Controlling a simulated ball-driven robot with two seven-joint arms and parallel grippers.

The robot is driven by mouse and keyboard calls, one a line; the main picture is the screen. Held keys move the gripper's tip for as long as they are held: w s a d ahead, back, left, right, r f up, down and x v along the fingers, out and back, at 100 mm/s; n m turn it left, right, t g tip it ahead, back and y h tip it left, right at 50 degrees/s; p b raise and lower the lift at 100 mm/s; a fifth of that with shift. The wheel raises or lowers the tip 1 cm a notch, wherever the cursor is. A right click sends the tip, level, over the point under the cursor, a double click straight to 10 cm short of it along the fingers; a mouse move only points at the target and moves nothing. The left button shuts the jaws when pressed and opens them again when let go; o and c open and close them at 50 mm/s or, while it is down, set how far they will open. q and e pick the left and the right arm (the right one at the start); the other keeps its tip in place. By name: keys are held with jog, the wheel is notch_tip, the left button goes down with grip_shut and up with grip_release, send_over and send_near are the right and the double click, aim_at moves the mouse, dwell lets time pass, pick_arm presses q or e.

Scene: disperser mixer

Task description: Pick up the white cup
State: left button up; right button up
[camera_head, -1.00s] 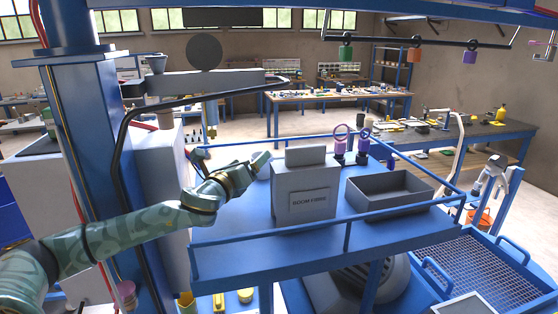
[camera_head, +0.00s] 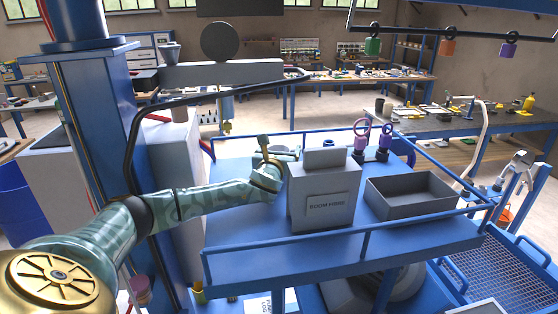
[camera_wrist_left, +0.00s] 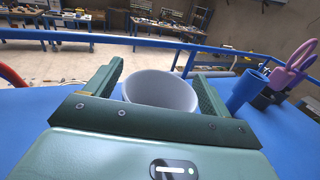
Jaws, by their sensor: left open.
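The white cup (camera_wrist_left: 158,92) stands on the blue platform (camera_wrist_left: 45,110) in the left wrist view, its rim facing up toward the camera. My left gripper (camera_wrist_left: 156,80) is open, with one green finger on each side of the cup. The bracket hides the cup's lower part, and I cannot tell whether the fingers touch it. In the head view my left gripper (camera_head: 272,153) is over the back of the platform, left of the grey box, and the cup is mostly hidden there. My right gripper is out of view.
A grey box (camera_head: 324,196) stands close right of my left gripper. A grey open bin (camera_head: 410,208) and purple-handled tools (camera_head: 360,142) are farther right. A blue rail (camera_head: 330,243) edges the platform. The platform front left is clear.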

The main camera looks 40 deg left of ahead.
pick_arm(q)
jog(key=shift+s+d+r, duration=0.1)
jog(key=shift+s, duration=0.05)
jog(key=c, duration=1)
